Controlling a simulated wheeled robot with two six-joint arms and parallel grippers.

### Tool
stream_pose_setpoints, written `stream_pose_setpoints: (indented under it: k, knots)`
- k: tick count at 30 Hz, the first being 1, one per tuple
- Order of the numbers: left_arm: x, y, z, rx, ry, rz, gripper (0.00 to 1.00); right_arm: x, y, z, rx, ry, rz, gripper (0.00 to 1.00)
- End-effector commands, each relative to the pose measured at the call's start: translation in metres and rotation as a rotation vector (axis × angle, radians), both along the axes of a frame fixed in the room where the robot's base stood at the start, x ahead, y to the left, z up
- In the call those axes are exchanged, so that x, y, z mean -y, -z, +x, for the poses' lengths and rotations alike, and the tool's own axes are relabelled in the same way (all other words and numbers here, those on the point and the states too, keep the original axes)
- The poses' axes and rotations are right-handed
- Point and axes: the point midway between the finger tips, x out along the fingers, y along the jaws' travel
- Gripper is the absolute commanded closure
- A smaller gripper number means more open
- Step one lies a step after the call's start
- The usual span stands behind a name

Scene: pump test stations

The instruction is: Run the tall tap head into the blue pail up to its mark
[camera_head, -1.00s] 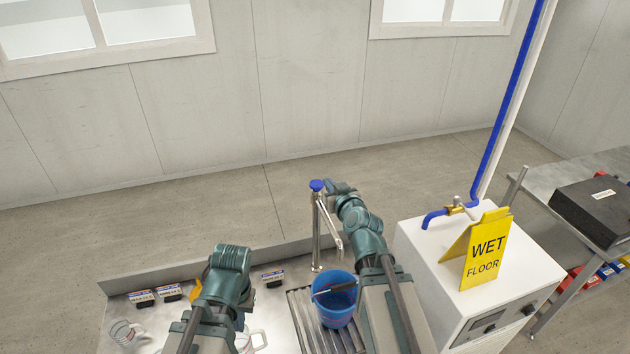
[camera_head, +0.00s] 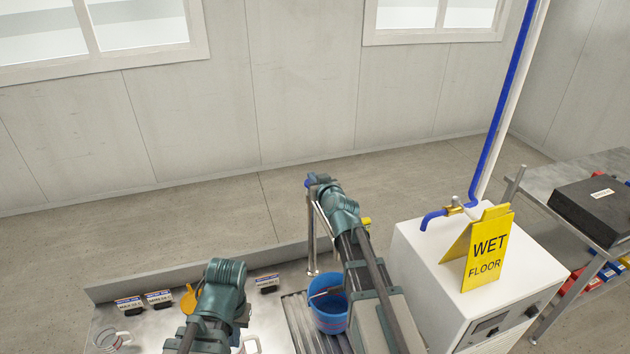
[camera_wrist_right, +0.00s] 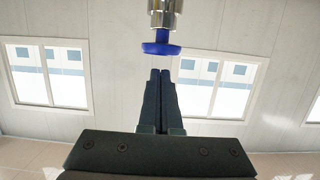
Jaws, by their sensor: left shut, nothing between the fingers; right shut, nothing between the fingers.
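The tall tap (camera_head: 310,235) is a chrome column with a blue knob on top (camera_wrist_right: 161,48). My right arm covers its spout and most of the knob in the head view. My right gripper (camera_wrist_right: 160,74) is shut and empty, with its fingertips close to the knob and a small gap showing in the wrist view. The blue pail (camera_head: 331,314) stands on the ribbed drain area, partly behind my right arm. A thin reddish band shows on its side; its water level cannot be seen. My left gripper (camera_head: 243,314) is shut, low over the counter, mostly hidden by its arm.
A counter (camera_head: 140,325) holds several small labels (camera_head: 130,303), a yellow funnel-like thing (camera_head: 189,301) and clear jugs (camera_head: 108,338). A white cabinet (camera_head: 415,245) on the right carries a yellow wet-floor sign (camera_head: 488,252) and a brass tap with blue pipe (camera_head: 453,206).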

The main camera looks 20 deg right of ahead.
Motion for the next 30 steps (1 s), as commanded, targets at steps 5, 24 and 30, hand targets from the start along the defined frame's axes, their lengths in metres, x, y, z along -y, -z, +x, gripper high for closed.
stream_pose_setpoints:
  k: [5,24,30]
  knots:
    - [0.0,0.01,0.0,0.0,0.002,0.001,1.0,0.0,0.01,0.0,0.0,0.0,0.0,1.0]
    - [0.0,0.026,0.0,0.0,0.001,0.0,1.0,0.0,0.026,0.0,0.0,0.0,0.0,1.0]
    - [0.0,0.03,0.0,0.0,0.001,0.001,1.0,0.0,0.031,-0.001,-0.004,-0.002,0.0,1.0]
